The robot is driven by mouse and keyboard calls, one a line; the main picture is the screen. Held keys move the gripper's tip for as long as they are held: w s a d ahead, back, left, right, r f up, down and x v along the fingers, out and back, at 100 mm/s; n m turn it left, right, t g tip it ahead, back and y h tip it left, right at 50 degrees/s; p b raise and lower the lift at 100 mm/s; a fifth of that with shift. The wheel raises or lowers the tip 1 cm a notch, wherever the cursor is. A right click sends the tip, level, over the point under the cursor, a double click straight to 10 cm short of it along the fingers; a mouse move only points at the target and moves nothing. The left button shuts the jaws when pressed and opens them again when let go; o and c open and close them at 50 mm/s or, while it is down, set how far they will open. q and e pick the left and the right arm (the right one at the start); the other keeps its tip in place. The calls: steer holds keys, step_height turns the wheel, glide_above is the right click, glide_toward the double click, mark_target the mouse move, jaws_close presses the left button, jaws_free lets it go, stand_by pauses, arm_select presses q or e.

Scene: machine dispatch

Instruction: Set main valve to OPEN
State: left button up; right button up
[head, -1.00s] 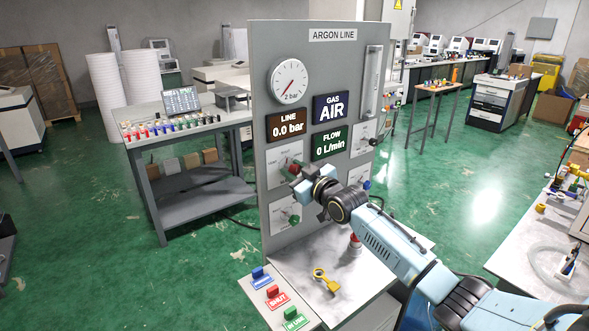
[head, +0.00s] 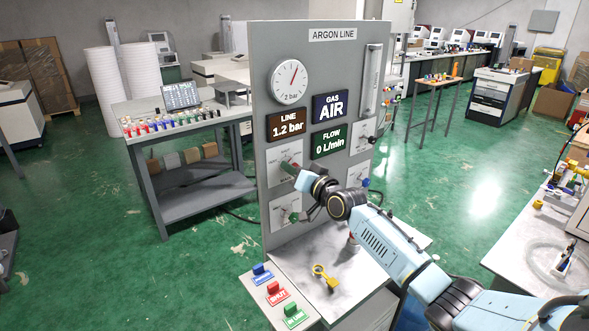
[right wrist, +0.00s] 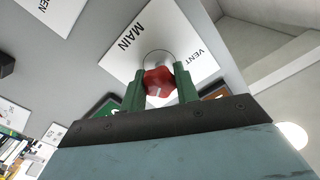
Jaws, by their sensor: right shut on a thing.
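The argon line panel (head: 262,60) stands upright in the middle of the head view. My right gripper (head: 291,169) is at the upper left valve plate (head: 283,153) on it. In the right wrist view, my right gripper (right wrist: 159,78) has its two green fingers shut on a red knob (right wrist: 159,82). The knob sits on a white plate (right wrist: 125,68) marked MAIN and VENT. A white mark shows on the knob; its other label is hidden. The LINE display (head: 287,124) reads 1.2 bar, and the gauge (head: 289,82) needle points up. My left gripper is out of view.
Displays read GAS AIR (head: 331,106) and FLOW 0 L/min (head: 328,140). A lower valve with a green knob (head: 293,217) is close below my gripper. A yellow key-like piece (head: 325,277) lies on the marble shelf. Blue, red and green items (head: 273,288) stand on labels in front.

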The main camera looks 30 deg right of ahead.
steer(key=shift+m, duration=0.5)
steer(key=o, duration=1)
steer(key=shift+c, duration=0.2)
steer(key=s+d, duration=0.1)
steer(key=s, duration=1.2)
steer(key=shift+s, duration=0.2)
